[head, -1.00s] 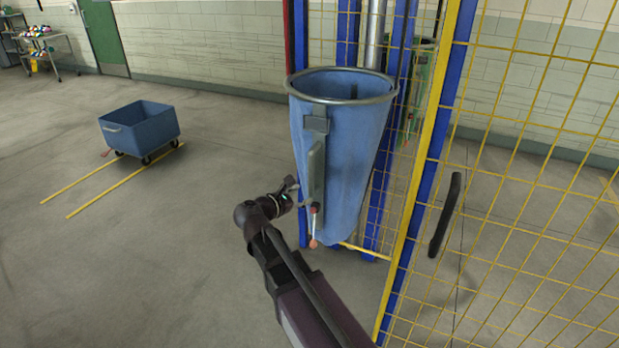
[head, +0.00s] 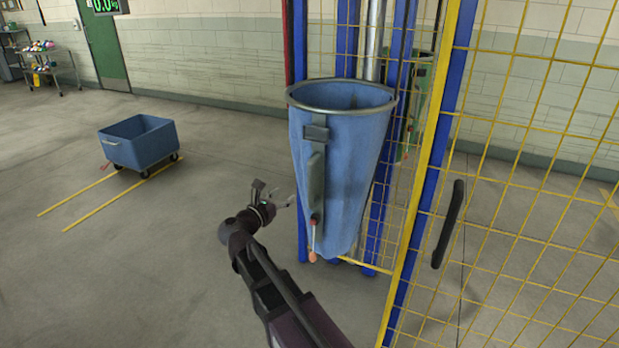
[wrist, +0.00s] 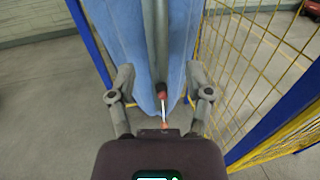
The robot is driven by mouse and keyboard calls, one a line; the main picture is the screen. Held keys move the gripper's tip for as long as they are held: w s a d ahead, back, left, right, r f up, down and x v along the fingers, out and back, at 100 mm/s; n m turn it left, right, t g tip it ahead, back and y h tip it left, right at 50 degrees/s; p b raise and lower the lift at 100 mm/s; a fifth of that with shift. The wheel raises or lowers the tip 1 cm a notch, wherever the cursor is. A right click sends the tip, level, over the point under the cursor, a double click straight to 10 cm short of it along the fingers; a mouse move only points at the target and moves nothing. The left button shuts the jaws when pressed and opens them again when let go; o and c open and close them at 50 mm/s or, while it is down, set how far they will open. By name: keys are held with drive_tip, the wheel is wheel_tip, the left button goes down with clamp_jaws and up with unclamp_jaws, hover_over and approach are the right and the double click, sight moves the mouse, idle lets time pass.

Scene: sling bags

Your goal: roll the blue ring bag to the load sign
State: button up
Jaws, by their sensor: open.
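The blue ring bag (head: 342,185) hangs upright as a tall tapered sack with a grey metal ring around its open top. A grey-green strip runs down its near side. Below it is a thin rod with a red top and an orange knob (head: 313,256). My gripper (head: 275,193) is open and empty, just left of the bag's lower half. In the wrist view the gripper's fingers (wrist: 163,82) are spread in front of the bag, with the rod and knob (wrist: 164,122) between them in the picture. I cannot make out a load sign.
A yellow mesh fence (head: 530,130) with blue posts and a black handle (head: 448,224) stands right of the bag. A green bag (head: 416,105) hangs behind. A blue cart (head: 140,143) stands at yellow floor lines on the left.

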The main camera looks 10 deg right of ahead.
sight(308, 178)
drive_tip(key=x, duration=1.3)
clamp_jaws()
